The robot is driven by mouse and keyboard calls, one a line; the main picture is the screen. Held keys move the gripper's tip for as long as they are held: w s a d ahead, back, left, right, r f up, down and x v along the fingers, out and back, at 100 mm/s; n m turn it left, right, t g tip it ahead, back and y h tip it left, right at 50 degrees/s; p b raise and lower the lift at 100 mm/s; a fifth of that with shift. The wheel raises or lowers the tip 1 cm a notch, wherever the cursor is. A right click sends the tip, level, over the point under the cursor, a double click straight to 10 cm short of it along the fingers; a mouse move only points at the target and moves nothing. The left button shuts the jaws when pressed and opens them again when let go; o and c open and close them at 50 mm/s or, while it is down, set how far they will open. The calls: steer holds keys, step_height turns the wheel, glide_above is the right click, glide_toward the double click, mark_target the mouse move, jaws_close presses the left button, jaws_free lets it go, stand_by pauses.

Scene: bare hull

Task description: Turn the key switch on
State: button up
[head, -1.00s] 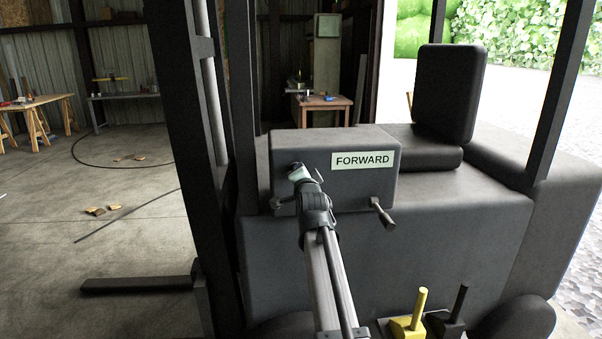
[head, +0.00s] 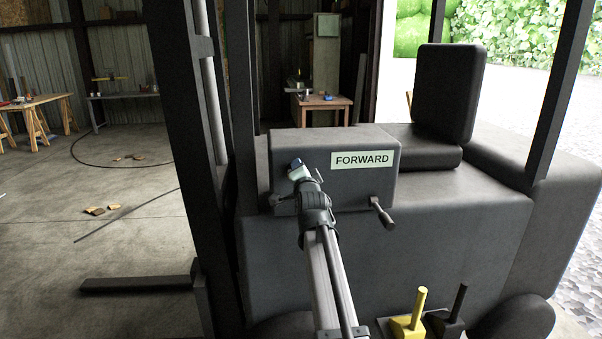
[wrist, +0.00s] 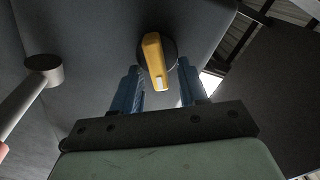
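The key switch (wrist: 155,62) shows in the wrist view as a yellow knob with a pale mark at its lower end. It sits on a round dark base on the grey panel, its long side near upright and tilted slightly. My gripper (wrist: 158,75) is open, with one blue finger on each side of the knob and gaps visible between them. I cannot tell how deep the fingers reach around it. In the head view my gripper (head: 298,168) is at the left part of the grey console (head: 350,143), and hides the switch there.
A lever (head: 382,213) sticks out of the console's right side below the FORWARD label (head: 361,160); a grey lever also shows at left in the wrist view (wrist: 42,70). A dark post (head: 243,100) stands left of the console. Yellow (head: 410,318) and black pedals or levers stand low at right.

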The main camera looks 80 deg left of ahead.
steer(key=shift+d, duration=0.15)
steer(key=d, duration=1.3)
steer(key=shift+d, duration=0.35)
